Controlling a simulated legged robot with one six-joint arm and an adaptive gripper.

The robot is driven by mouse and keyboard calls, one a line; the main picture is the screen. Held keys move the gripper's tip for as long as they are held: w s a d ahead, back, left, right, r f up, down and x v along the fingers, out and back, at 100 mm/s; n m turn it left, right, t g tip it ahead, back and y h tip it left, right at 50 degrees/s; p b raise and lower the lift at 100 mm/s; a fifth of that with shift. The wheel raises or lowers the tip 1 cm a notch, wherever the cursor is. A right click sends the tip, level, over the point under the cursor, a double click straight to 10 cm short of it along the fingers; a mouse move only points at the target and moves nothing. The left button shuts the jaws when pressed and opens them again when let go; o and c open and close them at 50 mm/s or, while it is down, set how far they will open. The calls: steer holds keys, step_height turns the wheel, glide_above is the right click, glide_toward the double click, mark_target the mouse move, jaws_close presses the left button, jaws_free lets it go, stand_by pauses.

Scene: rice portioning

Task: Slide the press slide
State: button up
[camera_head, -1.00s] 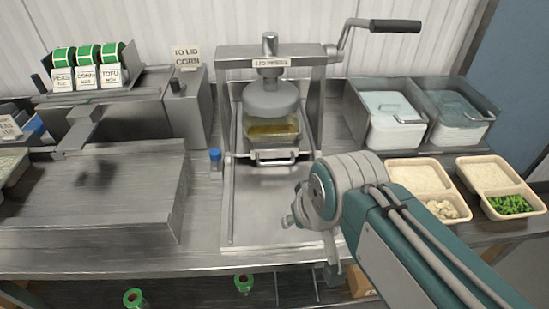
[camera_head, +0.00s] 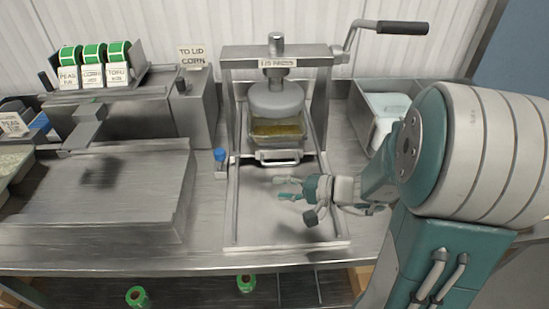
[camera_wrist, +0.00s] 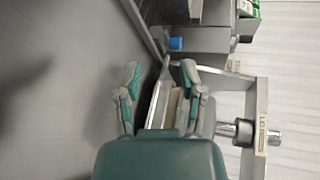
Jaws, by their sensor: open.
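The press slide is a metal tray with a bar handle (camera_head: 278,157) at its front, under the round head of the lid press (camera_head: 277,98). A clear container with yellowish contents (camera_head: 276,130) sits on it, beneath the press head. My gripper (camera_head: 287,188) is open and empty, in front of the handle and a little below it in the head view, fingers pointing left. It appears apart from the handle. In the wrist view my gripper's two teal-and-grey fingers (camera_wrist: 160,76) are spread, with metal press parts between and beyond them. The handle cannot be made out clearly there.
A small blue-capped item (camera_head: 220,156) stands left of the slide's rail. A crank handle (camera_head: 402,27) sticks out at the press's upper right. The channel floor (camera_head: 262,222) in front is clear.

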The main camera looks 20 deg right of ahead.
mark_target(278, 164)
steer(key=w+d+f+m+t+h, duration=0.1)
steer(key=d+t, duration=0.1)
steer(key=d, duration=0.1)
steer(key=w+d+f+m+t+h, duration=0.1)
steer(key=d+m, duration=0.1)
steer(key=w+d+f+m+t+h, duration=0.1)
steer(key=w+d+f+t, duration=0.1)
steer(key=d, duration=0.1)
steer(key=shift+d+m+t, duration=0.3)
steer(key=x, duration=1)
steer(key=shift+w+a+r, duration=0.1)
steer(key=shift+w+a, duration=0.15)
steer(key=shift+a, duration=0.05)
jaws_close()
